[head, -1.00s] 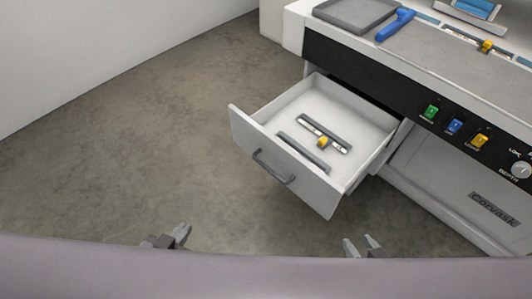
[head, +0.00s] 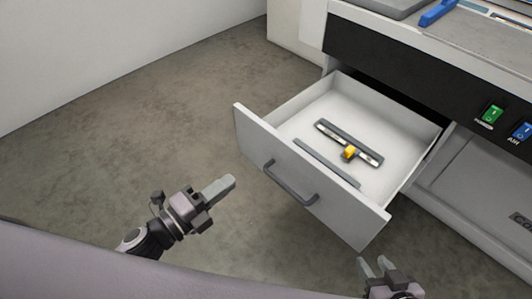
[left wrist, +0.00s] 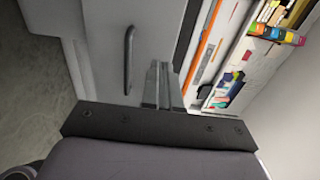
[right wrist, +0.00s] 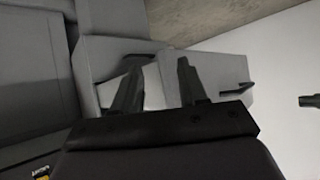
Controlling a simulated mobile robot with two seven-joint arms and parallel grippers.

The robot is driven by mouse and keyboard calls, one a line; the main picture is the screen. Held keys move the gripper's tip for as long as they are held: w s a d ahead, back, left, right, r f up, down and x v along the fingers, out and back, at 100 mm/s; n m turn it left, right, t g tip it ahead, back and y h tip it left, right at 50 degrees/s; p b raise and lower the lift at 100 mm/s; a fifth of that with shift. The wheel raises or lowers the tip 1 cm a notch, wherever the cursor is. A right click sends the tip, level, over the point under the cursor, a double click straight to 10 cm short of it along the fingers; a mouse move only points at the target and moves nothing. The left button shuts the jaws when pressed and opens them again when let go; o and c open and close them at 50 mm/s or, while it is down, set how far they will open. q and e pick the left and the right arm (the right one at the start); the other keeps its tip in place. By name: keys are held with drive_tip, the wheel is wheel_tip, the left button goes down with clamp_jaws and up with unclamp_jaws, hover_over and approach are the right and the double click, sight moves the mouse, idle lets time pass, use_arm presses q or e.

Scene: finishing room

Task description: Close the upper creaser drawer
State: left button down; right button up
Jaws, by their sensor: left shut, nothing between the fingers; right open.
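The upper creaser drawer (head: 305,185) is pulled out from the white creaser (head: 470,180), with a dark bar handle (head: 290,185) on its front. Inside lie a dark bar with a yellow knob (head: 348,152) and a plain grey strip (head: 327,163). My left gripper (head: 232,181) is shut and empty, left of the drawer front and apart from the handle. A light front with a dark handle (left wrist: 129,60) shows in the left wrist view. My right gripper (head: 372,266) is open and empty, below the drawer's right corner; its two fingers (right wrist: 158,80) show in the right wrist view.
The black control panel (head: 420,75) carries a green switch (head: 491,114) and a blue switch (head: 522,131). A blue tool (head: 438,12) lies on top beside a grey tray. The floor (head: 150,130) left of the drawer is clear, bounded by a pale wall (head: 110,50).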

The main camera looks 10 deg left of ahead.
sight(275, 147)
use_arm(q)
drive_tip(key=x, duration=1.2)
drive_tip(key=shift+w+d, duration=0.1)
drive_tip(key=shift+w, duration=0.05)
use_arm(e)
drive_tip(key=shift+s+f, duration=0.1)
drive_tip(key=shift+s, duration=0.05)
use_arm(q)
drive_tip(key=shift+w, duration=0.1)
